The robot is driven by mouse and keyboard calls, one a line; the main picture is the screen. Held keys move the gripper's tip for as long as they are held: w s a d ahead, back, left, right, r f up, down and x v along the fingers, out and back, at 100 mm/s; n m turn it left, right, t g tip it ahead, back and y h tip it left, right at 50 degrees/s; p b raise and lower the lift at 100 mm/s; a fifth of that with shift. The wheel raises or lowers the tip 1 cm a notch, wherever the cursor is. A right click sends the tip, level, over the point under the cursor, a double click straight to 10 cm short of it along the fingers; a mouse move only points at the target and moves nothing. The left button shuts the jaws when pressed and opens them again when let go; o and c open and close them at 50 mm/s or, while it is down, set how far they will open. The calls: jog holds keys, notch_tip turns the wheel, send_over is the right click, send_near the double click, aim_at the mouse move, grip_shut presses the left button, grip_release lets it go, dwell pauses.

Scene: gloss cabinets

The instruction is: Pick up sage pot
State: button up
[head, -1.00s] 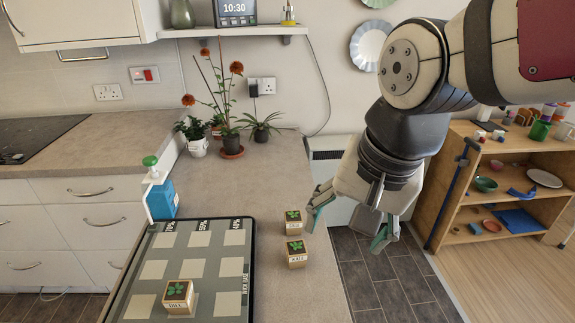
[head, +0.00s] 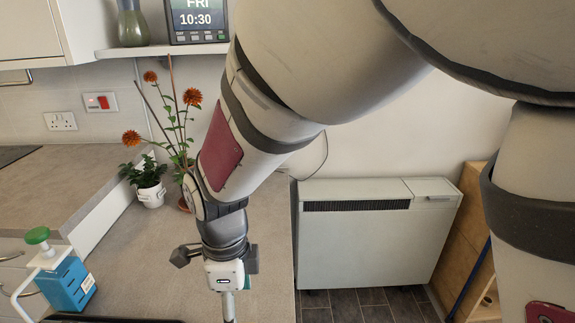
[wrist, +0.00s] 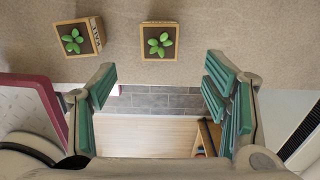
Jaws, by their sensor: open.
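Two small square wooden pots with green leaves show at the top of the wrist view, on the counter (wrist: 205,55). The left pot (wrist: 74,38) is turned at an angle, with a label on its right side that is too small to read surely. I cannot tell which is the sage pot. My gripper (wrist: 160,75) is open and empty, its teal fingers spread wide. Both pots lie beyond the fingertips, the right one roughly centred. In the head view the pots are hidden or out of frame.
A blue pump bottle (head: 68,284) with a green top stands at the counter's left. A white planter (head: 151,195) and orange flowers (head: 192,97) stand at the back. A heater (head: 375,232) stands right of the counter, beyond a strip of floor.

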notch_tip(320, 180, down, 12)
jog(key=b, duration=0.2)
jog(key=shift+f+b, duration=0.25)
jog(key=shift+b, duration=0.1)
jog(key=c, duration=1.3)
